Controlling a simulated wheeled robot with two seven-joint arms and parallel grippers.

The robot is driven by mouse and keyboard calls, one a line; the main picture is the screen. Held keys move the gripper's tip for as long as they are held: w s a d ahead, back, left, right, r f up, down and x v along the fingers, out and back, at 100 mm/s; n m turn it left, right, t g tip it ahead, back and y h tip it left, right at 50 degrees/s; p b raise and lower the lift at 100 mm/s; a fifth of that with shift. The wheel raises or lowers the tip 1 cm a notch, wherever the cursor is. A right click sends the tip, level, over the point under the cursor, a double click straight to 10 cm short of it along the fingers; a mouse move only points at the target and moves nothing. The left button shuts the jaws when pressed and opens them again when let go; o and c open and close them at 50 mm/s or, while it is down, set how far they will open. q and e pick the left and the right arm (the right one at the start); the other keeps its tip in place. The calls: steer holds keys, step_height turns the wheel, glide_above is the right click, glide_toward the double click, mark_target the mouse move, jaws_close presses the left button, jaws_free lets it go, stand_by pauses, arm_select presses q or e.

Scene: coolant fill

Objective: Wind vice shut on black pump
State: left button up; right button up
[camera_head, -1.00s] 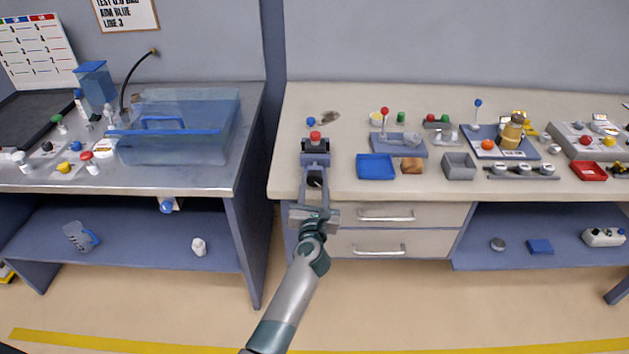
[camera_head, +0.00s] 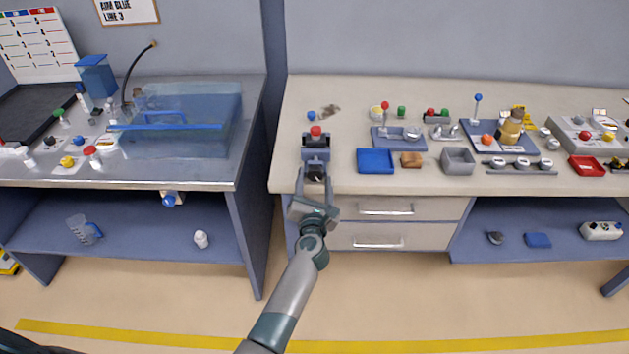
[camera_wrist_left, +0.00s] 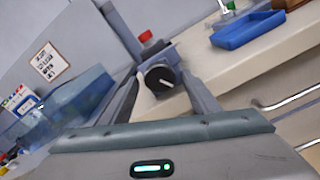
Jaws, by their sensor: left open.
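The blue-grey vice (camera_head: 316,153) stands at the front left edge of the right bench. A dark piece with a red top (camera_head: 316,131), seemingly the black pump, sits at its jaws; I cannot tell how tightly. The vice's black knob (camera_head: 316,173) faces me at the bench edge; in the left wrist view the knob (camera_wrist_left: 160,79) shows a white mark. My left gripper (camera_head: 316,176) is open in front of the vice, with one finger on each side of the knob. In the left wrist view the fingers (camera_wrist_left: 162,85) look clear of it. My right gripper is not in view.
A blue tray (camera_head: 375,161) and a brown block (camera_head: 411,160) lie right of the vice. Drawers with handles (camera_head: 386,210) are below the bench top. The left bench holds a clear tank (camera_head: 180,120). A floor gap separates the benches.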

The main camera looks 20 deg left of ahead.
arm_select(q)
steer(key=v, duration=1.2)
steer(key=shift+b, duration=0.4)
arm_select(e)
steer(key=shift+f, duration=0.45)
